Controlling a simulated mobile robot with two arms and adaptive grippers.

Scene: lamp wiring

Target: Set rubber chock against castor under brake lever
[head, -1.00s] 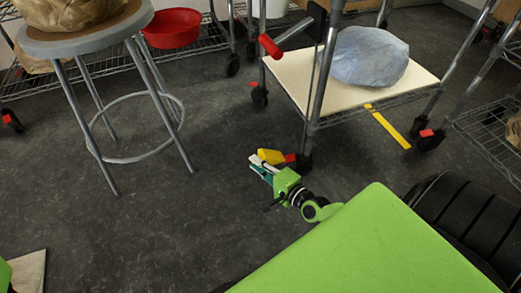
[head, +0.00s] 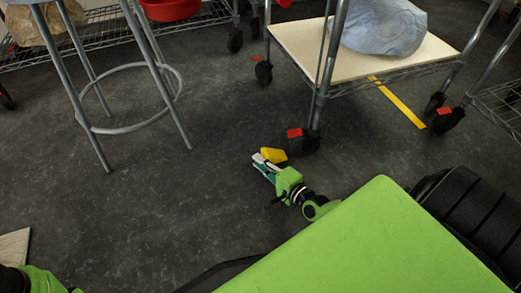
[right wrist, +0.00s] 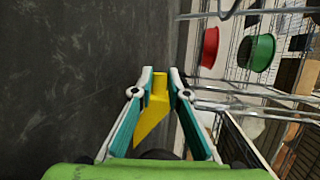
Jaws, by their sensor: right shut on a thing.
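The yellow wedge-shaped chock (head: 273,155) is close to the floor, just left of and slightly nearer than the cart's front castor (head: 304,143). A small gap or light touch between them cannot be told apart. The castor's red brake lever (head: 294,132) sticks out above the chock. My right gripper (head: 265,163) is shut on the chock. In the right wrist view the chock (right wrist: 152,118) sits between the teal fingers (right wrist: 159,88). My left gripper's fingers are not in view; only a green and black part of my arm shows at bottom left.
The wire cart holds a cream board (head: 350,57) with a blue-grey bag (head: 383,27). A stool (head: 148,68) stands at left, a red bowl (head: 170,8) behind it. Yellow tape (head: 402,107) marks the floor under the cart. Floor left of the gripper is clear.

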